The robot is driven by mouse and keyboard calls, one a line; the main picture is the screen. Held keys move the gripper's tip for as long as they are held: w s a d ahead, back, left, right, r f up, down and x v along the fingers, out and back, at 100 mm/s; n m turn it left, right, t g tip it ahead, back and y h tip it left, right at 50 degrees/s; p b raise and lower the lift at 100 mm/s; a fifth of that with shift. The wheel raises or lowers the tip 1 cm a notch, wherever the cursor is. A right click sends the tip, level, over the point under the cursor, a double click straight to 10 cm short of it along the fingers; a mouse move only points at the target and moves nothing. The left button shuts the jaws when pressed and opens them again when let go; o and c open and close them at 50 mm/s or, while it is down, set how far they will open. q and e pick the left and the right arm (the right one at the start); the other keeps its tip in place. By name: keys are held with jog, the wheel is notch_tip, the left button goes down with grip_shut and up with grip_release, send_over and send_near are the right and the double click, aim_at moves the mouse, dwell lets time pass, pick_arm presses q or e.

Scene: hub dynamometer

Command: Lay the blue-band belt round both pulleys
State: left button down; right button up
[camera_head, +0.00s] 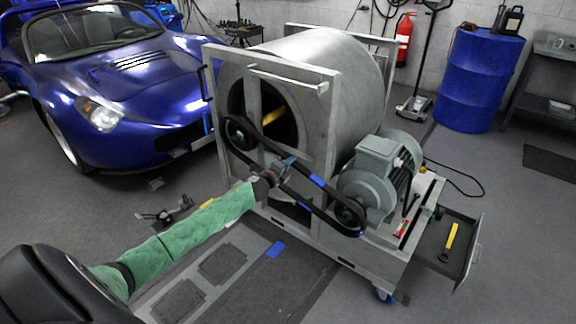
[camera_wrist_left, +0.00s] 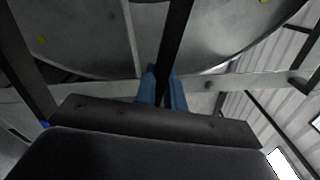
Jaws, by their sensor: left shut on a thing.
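The black belt with blue bands (camera_head: 317,180) forms a long loop on the front of the dynamometer. Its upper left end lies at the large pulley (camera_head: 240,133) and its lower right end at the motor pulley (camera_head: 349,214). It looks looped about both, but I cannot tell whether it sits in their grooves. My left gripper (camera_head: 287,163) is shut on the belt's upper run between the pulleys. In the left wrist view, the blue fingertips (camera_wrist_left: 161,88) close on the dark belt strip (camera_wrist_left: 176,40). My right gripper is out of view.
The grey drum frame (camera_head: 322,120) stands behind the belt, with the grey motor (camera_head: 378,172) at its right. An open drawer (camera_head: 462,232) with a yellow-handled tool juts out at the right. A blue car (camera_head: 110,80) stands at the left.

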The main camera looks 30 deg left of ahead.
pick_arm(q)
jog(key=shift+w, duration=0.45)
jog(key=shift+w+d, duration=0.15)
jog(key=shift+w, duration=1)
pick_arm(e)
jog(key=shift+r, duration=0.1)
pick_arm(q)
jog(key=shift+w, duration=0.1)
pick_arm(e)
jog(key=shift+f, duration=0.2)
pick_arm(q)
jog(key=shift+f, duration=0.2)
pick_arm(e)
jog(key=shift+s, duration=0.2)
pick_arm(q)
jog(key=c, duration=1.4)
grip_release()
jog(key=o, duration=0.4)
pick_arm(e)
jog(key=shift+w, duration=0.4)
